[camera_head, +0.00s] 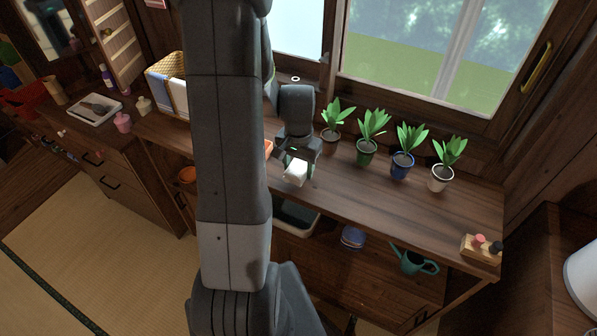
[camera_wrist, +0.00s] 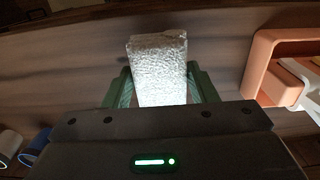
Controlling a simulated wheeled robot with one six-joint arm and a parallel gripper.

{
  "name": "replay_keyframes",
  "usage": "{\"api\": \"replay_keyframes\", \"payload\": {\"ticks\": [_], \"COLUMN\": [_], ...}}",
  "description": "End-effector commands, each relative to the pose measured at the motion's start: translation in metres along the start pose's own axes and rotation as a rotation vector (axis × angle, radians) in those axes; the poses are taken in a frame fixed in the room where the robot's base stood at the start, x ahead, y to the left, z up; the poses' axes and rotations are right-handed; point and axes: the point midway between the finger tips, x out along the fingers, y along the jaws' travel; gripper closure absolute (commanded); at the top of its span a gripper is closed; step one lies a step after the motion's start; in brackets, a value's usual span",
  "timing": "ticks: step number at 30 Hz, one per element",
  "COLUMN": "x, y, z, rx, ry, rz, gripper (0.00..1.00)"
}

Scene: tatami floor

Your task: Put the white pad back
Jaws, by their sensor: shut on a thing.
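The white pad (camera_wrist: 158,62) is a pale, rough-textured block. My gripper (camera_wrist: 160,88) is shut on it, with a green finger on each side. In the head view the pad (camera_head: 295,171) shows below my gripper (camera_head: 297,163), over the wooden counter (camera_head: 340,186) under the window. I cannot tell whether the pad touches the counter. An orange tray (camera_wrist: 262,62) with pale things in it lies to the right of the pad in the wrist view. In the head view my arm hides most of this tray; only a small orange edge (camera_head: 268,147) shows.
Several potted plants, one in a blue pot (camera_head: 402,166), stand along the window side, right of my gripper. A wooden holder (camera_head: 481,250) is at the counter's right end. A basket (camera_head: 168,88) stands at left. A watering can (camera_head: 413,260) sits below. The counter's front right is clear.

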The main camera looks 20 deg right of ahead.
Motion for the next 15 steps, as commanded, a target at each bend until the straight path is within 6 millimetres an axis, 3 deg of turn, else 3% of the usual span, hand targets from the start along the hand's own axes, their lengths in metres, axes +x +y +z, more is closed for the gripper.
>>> {"api": "replay_keyframes", "payload": {"ticks": [6,15], "x": [0.025,0.028], "y": [0.0,0.0], "z": [0.001,0.0], "rx": [0.0,0.0], "ry": [-0.003,-0.001], "rz": [0.001,0.0], "gripper": [0.66,0.66]}}
